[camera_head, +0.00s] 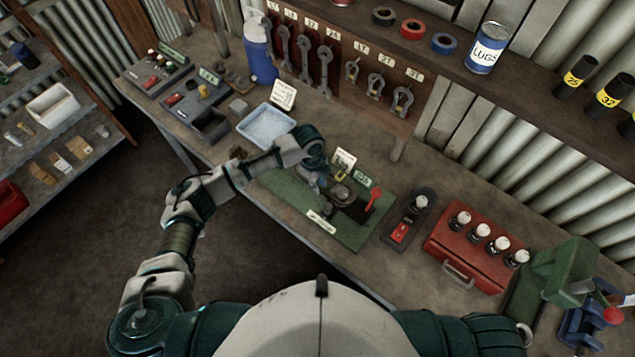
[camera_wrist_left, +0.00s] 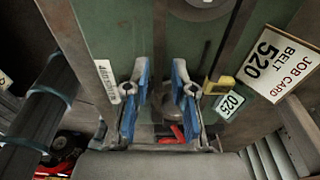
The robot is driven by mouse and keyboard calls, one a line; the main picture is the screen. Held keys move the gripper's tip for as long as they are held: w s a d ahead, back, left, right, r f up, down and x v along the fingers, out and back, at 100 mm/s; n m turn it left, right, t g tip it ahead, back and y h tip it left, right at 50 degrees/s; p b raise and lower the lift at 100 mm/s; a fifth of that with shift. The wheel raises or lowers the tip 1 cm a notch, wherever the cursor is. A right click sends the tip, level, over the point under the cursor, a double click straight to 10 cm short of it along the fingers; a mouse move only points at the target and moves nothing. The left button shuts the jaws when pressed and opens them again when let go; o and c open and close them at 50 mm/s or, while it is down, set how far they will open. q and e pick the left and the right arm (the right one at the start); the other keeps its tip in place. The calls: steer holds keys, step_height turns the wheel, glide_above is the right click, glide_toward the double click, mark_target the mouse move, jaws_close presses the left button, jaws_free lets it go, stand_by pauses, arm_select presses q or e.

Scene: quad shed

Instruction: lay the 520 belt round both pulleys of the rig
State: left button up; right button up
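The rig stands on a green board (camera_head: 350,235), with a dark round pulley (camera_head: 340,193) and a red-handled lever (camera_head: 374,197). In the left wrist view a grey disc (camera_wrist_left: 200,6) shows at the top edge, and a red part (camera_wrist_left: 178,132) shows low between the fingers. My left gripper (camera_head: 318,180) is over the back left of the board, partly hidden by its own wrist. In the left wrist view its blue-padded fingers (camera_wrist_left: 160,88) are apart, with no belt clearly visible between them. I cannot make out the 520 belt. My right gripper is not in view.
A job card reading belt 520 (camera_wrist_left: 275,62) stands behind the rig. A light tray (camera_head: 266,127) is left of the board. A black switch box (camera_head: 410,215), a red case (camera_head: 470,255) and a green machine (camera_head: 550,285) stand to the right. Wrenches (camera_head: 305,55) hang behind.

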arm_select(q)
steer(key=shift+a, duration=0.35)
steer(key=shift+a+r, duration=0.1)
steer(key=shift+r, duration=0.3)
steer(key=r, duration=0.7)
steer(key=w+a+r, duration=0.1)
steer(key=r, duration=0.3)
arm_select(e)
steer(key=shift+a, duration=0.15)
arm_select(q)
steer(key=shift+f, duration=0.1)
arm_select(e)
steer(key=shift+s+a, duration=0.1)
